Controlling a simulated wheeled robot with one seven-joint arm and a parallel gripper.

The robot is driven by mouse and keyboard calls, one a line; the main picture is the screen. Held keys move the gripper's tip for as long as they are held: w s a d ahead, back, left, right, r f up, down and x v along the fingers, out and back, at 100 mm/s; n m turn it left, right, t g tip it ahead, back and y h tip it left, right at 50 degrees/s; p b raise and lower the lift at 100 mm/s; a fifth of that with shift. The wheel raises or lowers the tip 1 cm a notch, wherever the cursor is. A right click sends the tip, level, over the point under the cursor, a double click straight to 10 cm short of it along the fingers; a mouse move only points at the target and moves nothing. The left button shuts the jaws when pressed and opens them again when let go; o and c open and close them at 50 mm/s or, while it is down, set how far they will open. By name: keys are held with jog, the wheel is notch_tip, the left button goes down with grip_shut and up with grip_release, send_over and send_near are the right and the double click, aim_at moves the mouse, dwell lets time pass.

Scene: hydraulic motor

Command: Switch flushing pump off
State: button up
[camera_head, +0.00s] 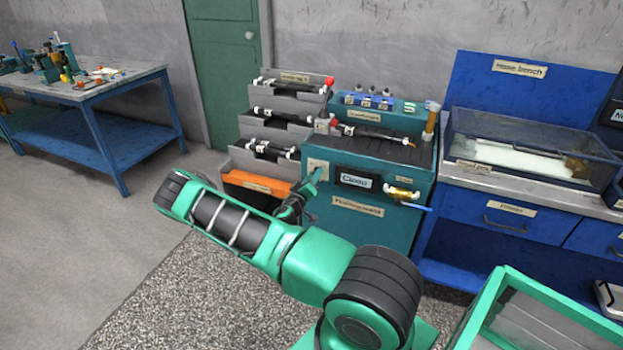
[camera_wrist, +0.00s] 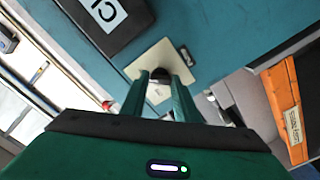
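The flushing unit is a teal cabinet (camera_head: 375,218) with a label low on its front. A small cream plate (camera_wrist: 163,60) on its front bears a dark, rounded knob (camera_wrist: 158,88). The plate also shows in the head view (camera_head: 318,167). My gripper (camera_wrist: 162,76) points at this plate, with its two green fingers apart and the knob between their tips. I cannot tell whether the fingers touch or grip the knob.
A black display (camera_head: 357,181) with a white panel sits right of the plate. A yellow fitting with a blue handle (camera_head: 404,194) sticks out farther right. Grey racks with an orange bin (camera_head: 255,182) stand to the left. A blue bench (camera_head: 505,226) stands to the right.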

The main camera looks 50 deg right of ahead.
jog(key=shift+f+n, duration=0.1)
jog(key=shift+n, duration=0.2)
jog(key=shift+c, duration=0.4)
jog(key=n, duration=1.7)
jog(key=shift+a+f, duration=0.15)
jog(key=shift+n, duration=0.3)
jog(key=o, duration=1)
jog(key=shift+w, duration=0.1)
jog(key=shift+o, duration=0.2)
